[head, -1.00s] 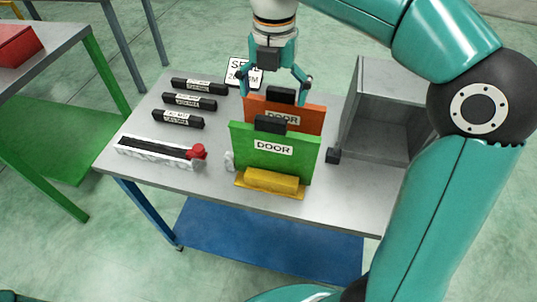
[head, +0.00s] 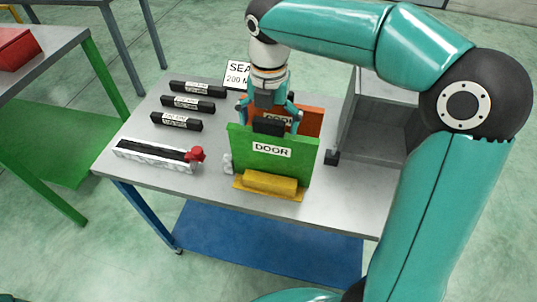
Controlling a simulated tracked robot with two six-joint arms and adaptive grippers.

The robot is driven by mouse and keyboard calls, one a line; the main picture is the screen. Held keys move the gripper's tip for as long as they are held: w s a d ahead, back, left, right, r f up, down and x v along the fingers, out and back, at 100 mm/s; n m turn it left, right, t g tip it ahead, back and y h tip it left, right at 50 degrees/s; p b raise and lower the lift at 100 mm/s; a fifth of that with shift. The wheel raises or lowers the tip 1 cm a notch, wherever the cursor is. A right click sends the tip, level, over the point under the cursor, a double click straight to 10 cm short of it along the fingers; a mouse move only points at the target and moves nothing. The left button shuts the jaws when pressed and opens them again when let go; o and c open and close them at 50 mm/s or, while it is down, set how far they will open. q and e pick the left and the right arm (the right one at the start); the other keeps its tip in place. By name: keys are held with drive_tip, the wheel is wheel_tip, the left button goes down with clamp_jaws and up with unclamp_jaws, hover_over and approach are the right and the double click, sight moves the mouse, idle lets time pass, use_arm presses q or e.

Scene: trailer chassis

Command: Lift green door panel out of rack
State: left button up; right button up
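The green door panel (head: 268,163), labelled DOOR, stands upright in a yellow rack base (head: 268,186) on the grey table. A black grip block (head: 269,127) sits at its top edge. An orange door panel (head: 311,121) stands behind it, partly covered by my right gripper. My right gripper (head: 269,116) points down just above and behind the green panel's top. Its fingers are spread to either side of the black block and look open. I cannot tell whether they touch anything. My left gripper is not in view.
Several black labelled bars (head: 188,104) lie at the table's left. A white tray (head: 155,153) with a red knob (head: 195,154) lies front left. A grey open box (head: 372,133) stands close on the right. A white sign (head: 238,73) is at the back.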

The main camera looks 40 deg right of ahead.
drive_tip(key=c, duration=1.8)
drive_tip(key=shift+r, duration=0.15)
